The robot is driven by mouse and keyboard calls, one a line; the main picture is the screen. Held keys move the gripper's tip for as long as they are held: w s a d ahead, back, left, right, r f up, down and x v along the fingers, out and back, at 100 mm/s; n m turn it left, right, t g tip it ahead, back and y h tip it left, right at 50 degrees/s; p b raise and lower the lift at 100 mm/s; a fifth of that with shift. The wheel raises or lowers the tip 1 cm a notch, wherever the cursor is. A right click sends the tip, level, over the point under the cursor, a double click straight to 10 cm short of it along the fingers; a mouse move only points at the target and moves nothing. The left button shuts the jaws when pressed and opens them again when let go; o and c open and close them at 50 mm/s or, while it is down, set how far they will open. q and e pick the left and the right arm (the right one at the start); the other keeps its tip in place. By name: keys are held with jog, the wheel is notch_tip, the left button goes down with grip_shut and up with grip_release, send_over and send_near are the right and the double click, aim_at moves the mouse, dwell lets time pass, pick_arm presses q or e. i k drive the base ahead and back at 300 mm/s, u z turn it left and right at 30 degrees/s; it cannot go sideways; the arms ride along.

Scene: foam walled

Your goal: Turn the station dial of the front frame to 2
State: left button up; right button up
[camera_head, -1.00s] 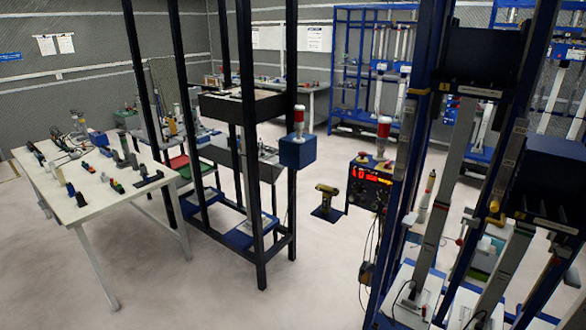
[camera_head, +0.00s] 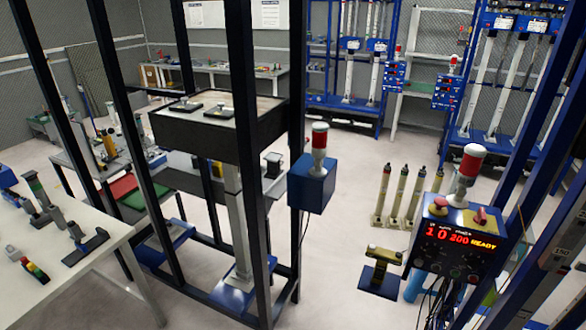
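A blue control box (camera_head: 456,240) stands at the right beside blue frame posts (camera_head: 541,100). Its lit red and yellow display (camera_head: 461,238) appears to read "1 0 200 READY". Small dark knobs (camera_head: 455,270) sit on the panel below the display; which one is the station dial, and its setting, are too small to tell. A red and white signal light (camera_head: 469,168), a red button and a yellow part are on top of the box. Neither of my grippers is in view.
A black frame (camera_head: 247,150) with a blue box and signal light (camera_head: 312,180) stands left of centre. A white table (camera_head: 95,262) with parts is at the lower left. A stand (camera_head: 380,271) and several upright cylinders (camera_head: 398,195) are near the control box. Pale floor (camera_head: 335,270) is open between.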

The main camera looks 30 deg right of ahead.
aim_at(431, 253)
jog(key=i, duration=1.3)
jog(key=z, duration=1.95)
